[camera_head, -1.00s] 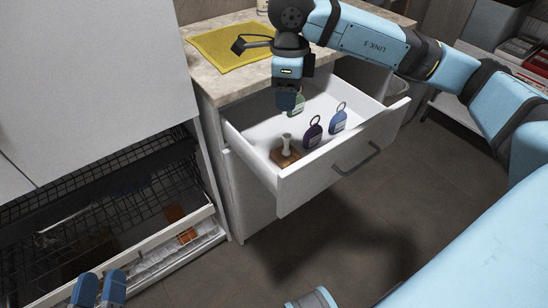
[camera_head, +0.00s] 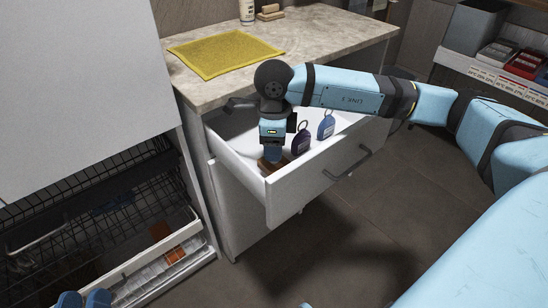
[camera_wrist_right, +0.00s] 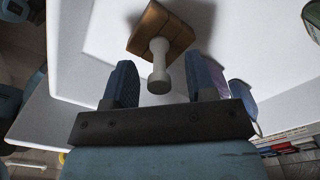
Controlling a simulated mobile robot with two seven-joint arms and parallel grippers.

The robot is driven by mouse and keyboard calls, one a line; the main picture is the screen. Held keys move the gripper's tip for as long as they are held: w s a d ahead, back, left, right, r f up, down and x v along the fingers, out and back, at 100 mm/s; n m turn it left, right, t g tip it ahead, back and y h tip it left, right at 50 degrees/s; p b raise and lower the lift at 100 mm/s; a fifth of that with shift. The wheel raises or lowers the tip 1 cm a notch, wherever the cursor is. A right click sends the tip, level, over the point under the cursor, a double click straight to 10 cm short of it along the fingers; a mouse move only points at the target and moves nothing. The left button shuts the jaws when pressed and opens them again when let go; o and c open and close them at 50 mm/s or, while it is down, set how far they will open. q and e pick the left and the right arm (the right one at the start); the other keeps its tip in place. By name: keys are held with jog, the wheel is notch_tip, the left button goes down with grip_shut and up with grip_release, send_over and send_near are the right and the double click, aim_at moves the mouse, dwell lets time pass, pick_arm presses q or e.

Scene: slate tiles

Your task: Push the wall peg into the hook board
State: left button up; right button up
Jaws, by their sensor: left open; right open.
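The hook board, a small brown wooden block (camera_wrist_right: 178,30), lies in the open white drawer. The pale wall peg (camera_wrist_right: 158,68) stands out from it, its rounded end toward the right wrist camera. How deep it sits in the block cannot be told. In the head view a sliver of the block (camera_head: 263,166) shows, and the peg is hidden by my right gripper (camera_head: 272,156). That gripper points down into the drawer, open; in the wrist view its fingers (camera_wrist_right: 160,82) stand either side of the peg, apart from it. My left gripper (camera_head: 84,299) is open at the bottom left, away from the drawer.
A dark purple tag (camera_head: 301,142) and a blue tag (camera_head: 326,126) with rings stand in the drawer, right of my right gripper. The drawer front (camera_head: 310,178) rises close by. A yellow cloth (camera_head: 225,53) lies on the counter (camera_head: 330,35) above. A wire rack (camera_head: 90,215) is at left.

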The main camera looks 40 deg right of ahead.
grip_shut()
jog(key=shift+r, duration=0.1)
dwell(0.4)
